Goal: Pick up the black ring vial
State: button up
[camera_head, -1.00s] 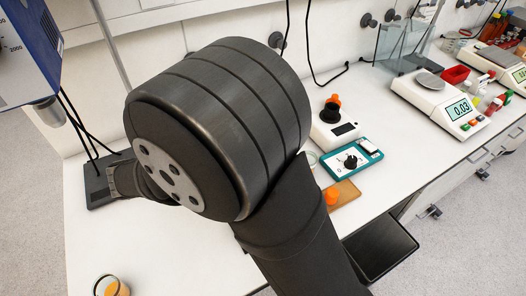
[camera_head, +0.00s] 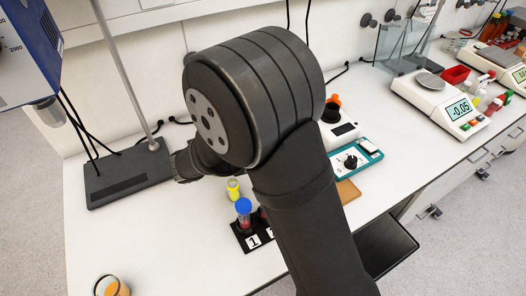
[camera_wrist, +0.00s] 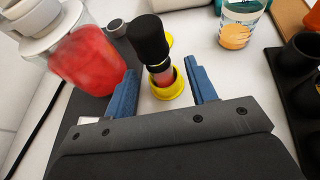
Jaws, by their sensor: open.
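In the wrist view a vial with a tall black cap (camera_wrist: 148,38) and red contents (camera_wrist: 163,76) stands tilted in the picture inside a yellow ring-shaped base (camera_wrist: 172,92). My gripper (camera_wrist: 161,71) is open, with one blue finger on each side of the vial. Gaps show between the vial and both fingers, so it is not gripped. In the head view my arm hides my gripper, and I cannot make out the black-capped vial there.
A red-filled glass vessel (camera_wrist: 90,60) is close to the left finger. A beaker with orange liquid (camera_wrist: 238,28) stands behind on the right, and a black rack (camera_wrist: 294,82) is at right. The head view shows a blue-capped vial (camera_head: 243,207) and a yellow item (camera_head: 233,188).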

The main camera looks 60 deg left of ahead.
jog(key=x, duration=0.3)
jog(key=shift+w, duration=0.25)
jog(key=shift+c, duration=0.2)
jog(key=c, duration=1)
